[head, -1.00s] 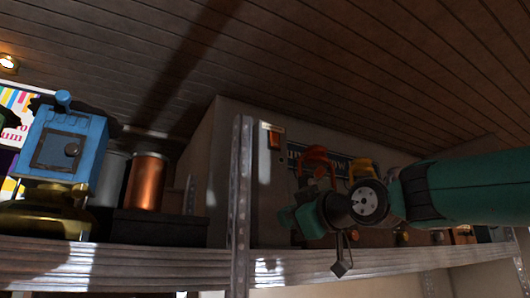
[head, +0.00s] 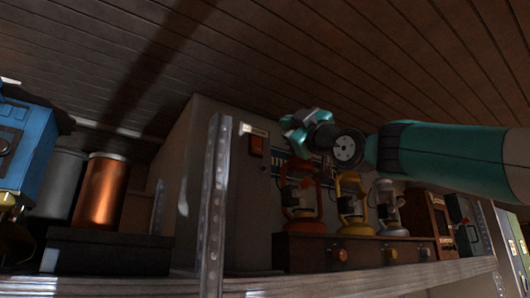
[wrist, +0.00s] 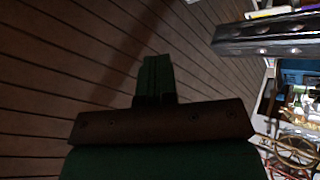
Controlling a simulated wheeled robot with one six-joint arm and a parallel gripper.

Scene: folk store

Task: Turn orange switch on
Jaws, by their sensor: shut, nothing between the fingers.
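An orange rectangular switch (head: 257,144) sits high on the front of a tall grey box, near the top of a metal shelf post. Its exact on or off position is too small to tell. My gripper (head: 297,126) is up in the air just right of the switch, above the red lantern. A gap shows between them in the head view. In the wrist view my gripper (wrist: 152,75) is shut and empty, against the dark plank ceiling. The switch does not show in the wrist view.
A metal shelf post (head: 214,205) stands left of the switch. A copper can (head: 101,190) is at left. The plank ceiling (head: 330,60) slopes overhead.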

